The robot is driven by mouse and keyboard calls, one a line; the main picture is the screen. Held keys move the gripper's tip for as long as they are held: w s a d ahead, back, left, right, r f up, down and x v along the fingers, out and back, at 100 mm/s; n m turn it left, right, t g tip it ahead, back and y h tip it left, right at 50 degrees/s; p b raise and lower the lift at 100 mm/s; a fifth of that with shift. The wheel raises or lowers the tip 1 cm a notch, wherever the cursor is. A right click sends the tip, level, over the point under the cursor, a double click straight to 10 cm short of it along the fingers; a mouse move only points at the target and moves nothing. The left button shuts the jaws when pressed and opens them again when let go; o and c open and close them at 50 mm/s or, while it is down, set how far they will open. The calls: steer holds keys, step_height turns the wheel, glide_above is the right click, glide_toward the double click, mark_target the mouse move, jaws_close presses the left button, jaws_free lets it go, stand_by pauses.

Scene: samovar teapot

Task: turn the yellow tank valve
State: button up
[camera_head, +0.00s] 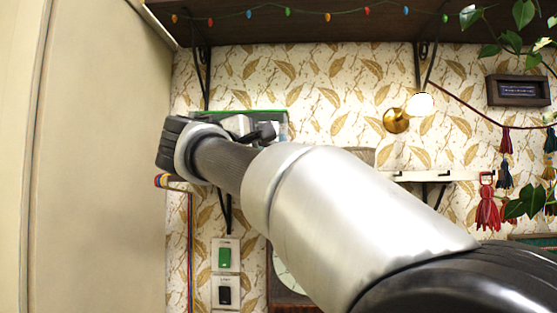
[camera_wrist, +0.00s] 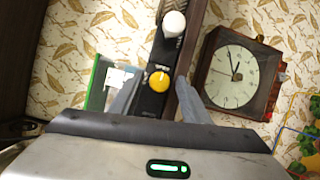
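A round yellow knob (camera_wrist: 159,81), which looks like the yellow tank valve, sits on a narrow black panel (camera_wrist: 150,103) in the wrist view. A white knob (camera_wrist: 174,24) is on the same panel above it. My gripper (camera_wrist: 158,88) is open, with one grey finger on each side of the yellow knob. I cannot tell whether the fingers touch it or how far in front of it they are. In the head view my arm crosses the middle, and the yellow knob cannot be made out.
A wooden-framed clock (camera_wrist: 232,76) hangs right of the panel in the wrist view. A green-edged board (camera_wrist: 97,82) is close on the left. In the head view, a green switch (camera_head: 225,257) is below, a wall lamp (camera_head: 397,120) is right, and a shelf (camera_head: 300,28) runs above.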

steer(key=b+v, duration=0.1)
steer(key=v, duration=1.6)
steer(key=shift+s, duration=0.25)
steer(key=shift+a, duration=0.1)
